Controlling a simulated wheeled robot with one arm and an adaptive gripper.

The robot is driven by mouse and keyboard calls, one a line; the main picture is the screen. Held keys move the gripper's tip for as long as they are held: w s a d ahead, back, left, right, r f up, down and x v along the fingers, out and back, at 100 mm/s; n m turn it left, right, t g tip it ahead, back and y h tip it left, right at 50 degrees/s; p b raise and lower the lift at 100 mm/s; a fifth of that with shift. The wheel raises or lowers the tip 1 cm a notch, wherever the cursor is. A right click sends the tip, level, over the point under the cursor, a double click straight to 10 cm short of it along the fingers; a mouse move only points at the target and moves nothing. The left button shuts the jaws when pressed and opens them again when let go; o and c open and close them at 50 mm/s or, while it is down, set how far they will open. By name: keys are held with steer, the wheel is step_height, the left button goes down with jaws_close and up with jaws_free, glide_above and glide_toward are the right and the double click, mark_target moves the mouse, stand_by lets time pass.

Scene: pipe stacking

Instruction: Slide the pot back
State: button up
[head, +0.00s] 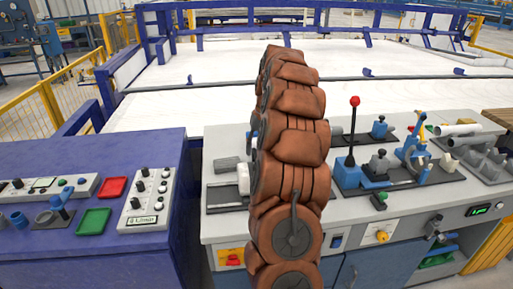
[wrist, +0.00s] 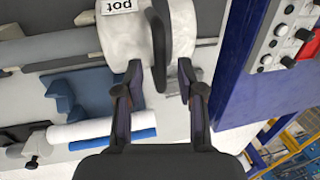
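A white rounded body with a label reading "pot" (wrist: 121,30) lies at the top of the wrist view. A dark curved band and a pale grey rounded rim stand at its right side. My gripper (wrist: 159,72) is open, with its two fingers apart and pointing at this rim.
A grey workbench (head: 225,225) carries a blue fixture with a red-knobbed lever (head: 353,130), blue clamps and grey pipes (head: 462,134) at right. A blue bench (head: 40,260) with control boxes and red and green trays stands at left. A dark gap separates the benches.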

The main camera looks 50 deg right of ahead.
steer(key=shift+f, duration=0.1)
jaws_close()
stand_by(0.3)
steer(key=shift+w, duration=0.1)
stand_by(0.3)
